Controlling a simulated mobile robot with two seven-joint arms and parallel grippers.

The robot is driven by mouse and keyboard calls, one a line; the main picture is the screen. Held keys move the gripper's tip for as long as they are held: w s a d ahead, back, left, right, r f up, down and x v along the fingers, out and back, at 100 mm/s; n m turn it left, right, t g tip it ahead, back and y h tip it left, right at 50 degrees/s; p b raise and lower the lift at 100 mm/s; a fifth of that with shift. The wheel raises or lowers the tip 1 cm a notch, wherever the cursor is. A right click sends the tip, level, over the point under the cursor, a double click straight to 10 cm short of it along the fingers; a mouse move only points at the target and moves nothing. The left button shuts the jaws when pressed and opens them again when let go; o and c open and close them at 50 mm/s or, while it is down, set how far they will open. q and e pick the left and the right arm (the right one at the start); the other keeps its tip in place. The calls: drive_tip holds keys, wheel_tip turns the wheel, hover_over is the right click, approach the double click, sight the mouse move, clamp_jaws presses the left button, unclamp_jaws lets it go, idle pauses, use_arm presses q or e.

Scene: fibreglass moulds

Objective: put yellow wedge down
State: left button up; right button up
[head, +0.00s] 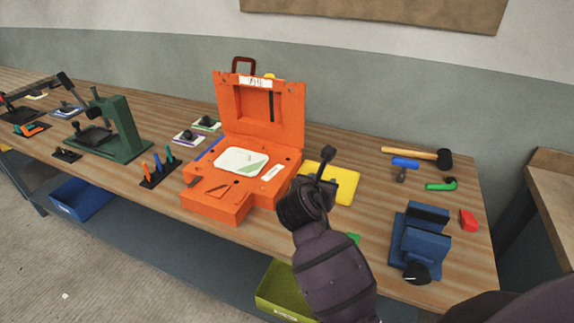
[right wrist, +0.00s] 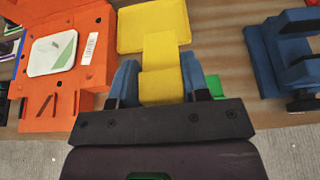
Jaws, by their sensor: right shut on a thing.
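The yellow wedge (right wrist: 160,86) is between the blue-tipped fingers of my right gripper (right wrist: 160,78) in the right wrist view. The gripper is shut on it. Just beyond it lies a flat yellow tray (right wrist: 152,27) on the bench, which overlaps the wedge in the picture, so I cannot tell whether they touch. My left gripper is not in view.
An open orange case (head: 215,207) stands left of the tray. Another green piece (head: 353,238) lies near the front edge.

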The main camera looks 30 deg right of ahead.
drive_tip(key=shift+r, duration=0.15)
drive_tip(key=shift+w+a, duration=0.2)
drive_tip(key=shift+a, duration=0.1)
drive_tip(key=s+a+r+n+t+y+b, duration=0.15)
drive_tip(key=a+n+t+y, duration=0.25)
drive_tip(key=a+n+y, duration=0.7)
drive_tip(key=s+f+m, duration=0.1)
drive_tip(key=s+f, duration=0.3)
drive_tip(key=f, duration=0.4)
drive_tip(key=shift+s+a+f+t+h, duration=0.15)
drive_tip(key=shift+s+t+h, duration=0.15)
drive_tip(key=shift+s+t, duration=0.1)
